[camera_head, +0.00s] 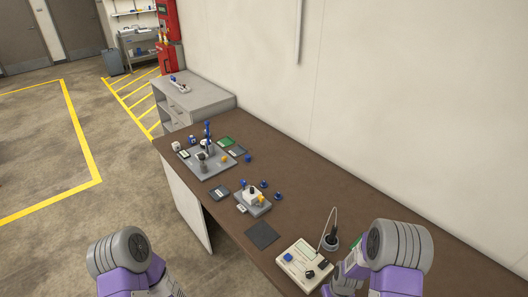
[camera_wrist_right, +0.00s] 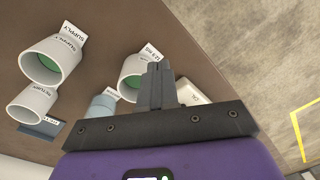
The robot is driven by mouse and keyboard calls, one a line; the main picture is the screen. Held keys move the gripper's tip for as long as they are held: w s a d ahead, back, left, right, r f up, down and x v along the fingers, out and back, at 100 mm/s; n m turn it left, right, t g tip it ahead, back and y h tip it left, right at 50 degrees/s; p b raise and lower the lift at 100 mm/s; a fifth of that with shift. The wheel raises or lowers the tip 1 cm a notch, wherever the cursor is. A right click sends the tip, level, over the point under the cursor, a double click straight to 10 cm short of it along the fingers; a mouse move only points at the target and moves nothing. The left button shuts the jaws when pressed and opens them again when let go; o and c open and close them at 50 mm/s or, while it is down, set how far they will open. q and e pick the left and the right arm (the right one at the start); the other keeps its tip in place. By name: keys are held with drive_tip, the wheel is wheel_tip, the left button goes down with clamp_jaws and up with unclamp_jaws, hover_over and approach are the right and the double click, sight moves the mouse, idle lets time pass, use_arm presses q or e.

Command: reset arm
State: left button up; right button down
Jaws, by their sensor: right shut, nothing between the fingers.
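My right gripper (camera_wrist_right: 157,85) is in the right wrist view with its two dark fingers pressed together and nothing between them. It is in front of several white cups with labels, over a brown surface. Two of the cups (camera_wrist_right: 55,60) (camera_wrist_right: 32,103) are at the left, and one cup (camera_wrist_right: 132,78) is partly behind the fingers. In the head view my two arms come in at the bottom left and bottom right. The left gripper is out of view, and the right gripper does not show in the head view.
The brown bench (camera_head: 300,165) runs along a white wall. It holds a grey tray with small parts (camera_head: 207,162), a small grey fixture (camera_head: 252,200), a dark mat (camera_head: 262,235) and a beige instrument (camera_head: 303,265) beside a dark cylinder with a cable (camera_head: 331,242). A grey cabinet (camera_head: 195,98) stands beyond.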

drive_tip(key=shift+m+y, duration=0.5)
drive_tip(key=a+f, duration=0.1)
drive_tip(key=s+a+f, duration=0.2)
drive_tip(key=a, duration=0.1)
drive_tip(key=shift+s, duration=0.1)
drive_tip(key=s+a+m+y, duration=0.2)
drive_tip(key=s+a+m, duration=0.1)
drive_tip(key=s+a, duration=0.65)
use_arm(q)
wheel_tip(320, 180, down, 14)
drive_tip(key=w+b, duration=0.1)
drive_tip(key=b, duration=1.3)
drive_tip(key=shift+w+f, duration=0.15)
use_arm(e)
wheel_tip(320, 180, down, 14)
drive_tip(key=shift+w+d+r+t, duration=0.25)
drive_tip(key=shift+d+t, duration=0.05)
drive_tip(key=shift+d, duration=0.05)
